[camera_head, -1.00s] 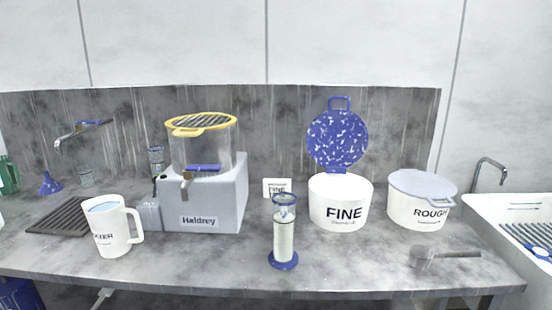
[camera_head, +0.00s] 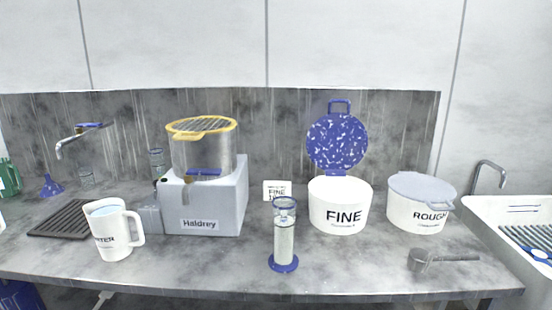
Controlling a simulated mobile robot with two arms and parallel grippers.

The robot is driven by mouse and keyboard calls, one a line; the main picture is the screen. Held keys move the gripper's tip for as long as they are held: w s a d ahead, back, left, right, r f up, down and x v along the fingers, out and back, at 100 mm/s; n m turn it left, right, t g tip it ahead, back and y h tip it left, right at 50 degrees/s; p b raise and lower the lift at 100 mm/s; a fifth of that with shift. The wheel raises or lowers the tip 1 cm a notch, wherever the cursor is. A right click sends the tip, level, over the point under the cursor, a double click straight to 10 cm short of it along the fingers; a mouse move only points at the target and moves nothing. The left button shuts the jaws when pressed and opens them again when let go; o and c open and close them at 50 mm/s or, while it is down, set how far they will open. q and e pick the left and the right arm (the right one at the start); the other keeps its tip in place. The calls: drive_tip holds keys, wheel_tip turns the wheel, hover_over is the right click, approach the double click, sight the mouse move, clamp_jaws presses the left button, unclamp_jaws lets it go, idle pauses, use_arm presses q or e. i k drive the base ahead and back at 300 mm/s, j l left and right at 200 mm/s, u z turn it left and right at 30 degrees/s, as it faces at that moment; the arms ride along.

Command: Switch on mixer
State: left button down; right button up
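The mixer is a grey box base labelled Haldrey (camera_head: 208,212) with a clear cylindrical vessel (camera_head: 213,152) on top. A yellow ring lid (camera_head: 202,127) with a dark grille covers the vessel. A blue bar-shaped part (camera_head: 204,172) shows at the front foot of the vessel. A small grey box (camera_head: 149,219) adjoins the base's left side, with a dark knob-like part above it. I cannot tell whether the mixer is running. Neither of my grippers is in view.
A white water jug (camera_head: 112,232) stands at front left by a dark drain grate (camera_head: 62,219). A blue-footed cylinder (camera_head: 284,240), an open FINE tub (camera_head: 339,214), a lidded ROUGH tub (camera_head: 416,212) and a grey scoop (camera_head: 432,259) stand rightward. A sink (camera_head: 480,212) is at far right.

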sight(154, 184)
drive_tip(key=i+j+u, duration=0.1)
drive_tip(key=i+j, duration=0.2)
drive_tip(key=j, duration=0.25)
drive_tip(key=i+j, duration=0.3)
drive_tip(key=j, duration=0.2)
drive_tip(key=i+j+u, duration=0.15)
drive_tip(key=i+j, duration=0.15)
drive_tip(key=j, duration=0.25)
drive_tip(key=i+j, duration=0.35)
drive_tip(key=j, duration=0.15)
drive_tip(key=u, duration=0.05)
